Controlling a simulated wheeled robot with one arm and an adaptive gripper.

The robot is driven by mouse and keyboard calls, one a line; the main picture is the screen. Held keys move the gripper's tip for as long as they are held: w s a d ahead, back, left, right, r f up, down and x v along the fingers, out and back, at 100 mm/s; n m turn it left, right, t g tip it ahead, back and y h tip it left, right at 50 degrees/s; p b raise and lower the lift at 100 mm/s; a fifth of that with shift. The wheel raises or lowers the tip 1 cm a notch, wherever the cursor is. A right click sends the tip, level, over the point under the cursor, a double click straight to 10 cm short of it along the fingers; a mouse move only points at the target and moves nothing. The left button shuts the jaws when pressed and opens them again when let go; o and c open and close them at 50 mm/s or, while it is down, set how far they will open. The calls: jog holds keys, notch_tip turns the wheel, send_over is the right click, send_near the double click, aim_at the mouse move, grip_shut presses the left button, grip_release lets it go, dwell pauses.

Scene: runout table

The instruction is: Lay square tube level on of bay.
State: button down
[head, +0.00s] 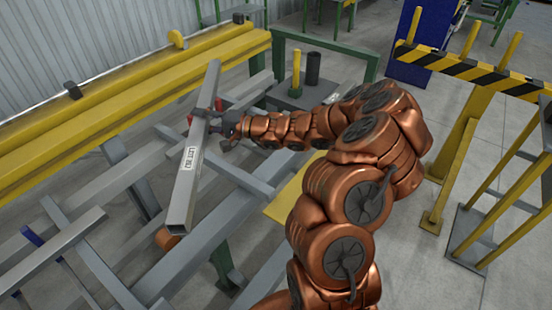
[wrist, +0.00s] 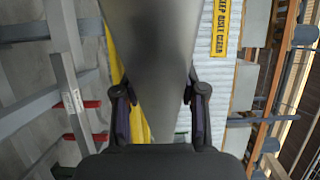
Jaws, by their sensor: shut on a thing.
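A grey square tube (head: 193,170) with a white printed label hangs in my gripper, above the runout frame. It slants in the head view, its open near end low and its far end up by the yellow beam. My gripper (head: 226,128) is shut on the tube near its middle. In the wrist view the tube (wrist: 152,60) runs up between the two fingers (wrist: 160,100), which press on its sides. The bay, a rack of grey bars (head: 100,270), lies below and left. I cannot tell the gap between tube and bars.
A long yellow beam (head: 150,85) runs along the back left by the corrugated wall. A green-framed stand with a black post (head: 313,68) is behind my arm. A striped yellow-black barrier (head: 470,68) stands at right. Open floor (head: 400,275) lies at lower right.

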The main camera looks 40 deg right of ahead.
jog(key=s+d+f+m+t+h+b, duration=0.2)
jog(key=d+f+m+h+b, duration=0.35)
jog(key=f+b, duration=0.7)
jog(key=s+d+f+m+t+h+b, duration=0.25)
jog(key=d+f+h+b, duration=0.35)
jog(key=d+f+b, duration=0.7)
jog(key=shift+w+d+f+b, duration=0.4)
jog(key=shift+w+d+b, duration=0.6)
jog(key=shift+w+d, duration=0.55)
jog(key=shift+w+d+f+b, duration=0.4)
jog(key=shift+w+d+b, duration=0.55)
jog(key=shift+w+d, duration=0.65)
jog(key=shift+w+d+f+b, duration=0.4)
jog(key=shift+w+d+b, duration=0.6)
jog(key=shift+w+d, duration=0.55)
jog(key=shift+s+d, duration=0.2)
jog(key=shift+f+b, duration=0.4)
jog(key=shift+b, duration=0.3)
jog(key=c, duration=0.7)
grip_release()
jog(key=shift+o, duration=0.2)
jog(key=shift+r, duration=0.1)
